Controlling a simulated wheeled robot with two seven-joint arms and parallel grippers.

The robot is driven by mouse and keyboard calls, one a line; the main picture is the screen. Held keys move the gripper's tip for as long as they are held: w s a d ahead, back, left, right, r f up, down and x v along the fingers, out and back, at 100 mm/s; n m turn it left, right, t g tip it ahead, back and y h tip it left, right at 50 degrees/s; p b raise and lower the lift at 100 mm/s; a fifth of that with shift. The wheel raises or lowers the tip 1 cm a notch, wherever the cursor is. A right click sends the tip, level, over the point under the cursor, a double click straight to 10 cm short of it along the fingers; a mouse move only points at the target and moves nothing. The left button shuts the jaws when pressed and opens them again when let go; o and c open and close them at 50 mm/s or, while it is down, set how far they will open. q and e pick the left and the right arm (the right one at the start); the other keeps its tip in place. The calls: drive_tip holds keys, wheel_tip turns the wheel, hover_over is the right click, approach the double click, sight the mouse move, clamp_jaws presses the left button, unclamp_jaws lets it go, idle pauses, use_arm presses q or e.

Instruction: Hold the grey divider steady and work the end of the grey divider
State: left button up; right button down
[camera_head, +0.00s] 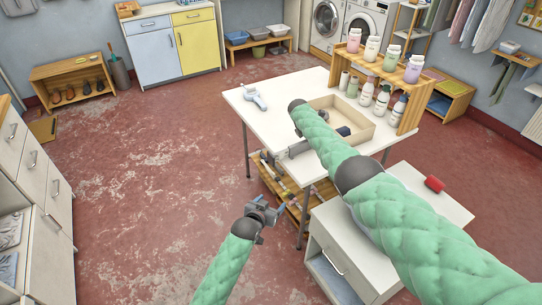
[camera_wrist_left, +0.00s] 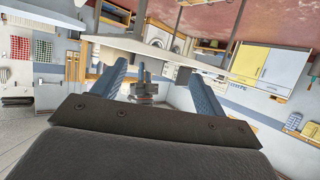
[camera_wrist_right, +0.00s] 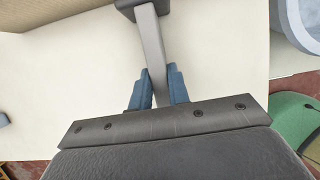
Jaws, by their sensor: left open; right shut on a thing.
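A grey bar, which looks like the grey divider (camera_wrist_right: 152,45), runs up from my right gripper (camera_wrist_right: 158,88) in the right wrist view. The fingers are shut on its lower end, and a dark grey block sits at its far end. In the head view my right arm hides most of this spot over the white table. A small grey piece (camera_head: 300,148) shows by the near table edge; I cannot tell whether it is the divider. My left gripper (camera_head: 263,211) is open and empty, apart from the table on its near left side. Its spread fingers also show in the left wrist view (camera_wrist_left: 155,85).
A beige open tray (camera_head: 362,134) lies on the white table (camera_head: 240,96), with a pale tool (camera_head: 255,97) at left. A wooden rack (camera_head: 412,105) with several bottles stands behind. A white cabinet (camera_head: 335,265) bears a red cylinder (camera_head: 434,184). Floor left of the table is clear.

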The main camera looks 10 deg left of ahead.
use_arm(q)
drive_tip(key=w+a+r+m, duration=0.1)
drive_tip(key=w+a+r, duration=0.1)
drive_tip(key=w+r, duration=1.2)
drive_tip(key=w+a+r+m, duration=0.1)
drive_tip(key=w+a+r, duration=0.1)
drive_tip(key=w+r, duration=1.2)
drive_tip(key=m+g, duration=0.5)
drive_tip(key=g, duration=0.5)
approach(270, 154)
drive_tip(key=shift+y, duration=0.3)
drive_tip(key=x, duration=1.1)
drive_tip(key=shift+d+r, duration=0.15)
drive_tip(key=shift+d, duration=0.15)
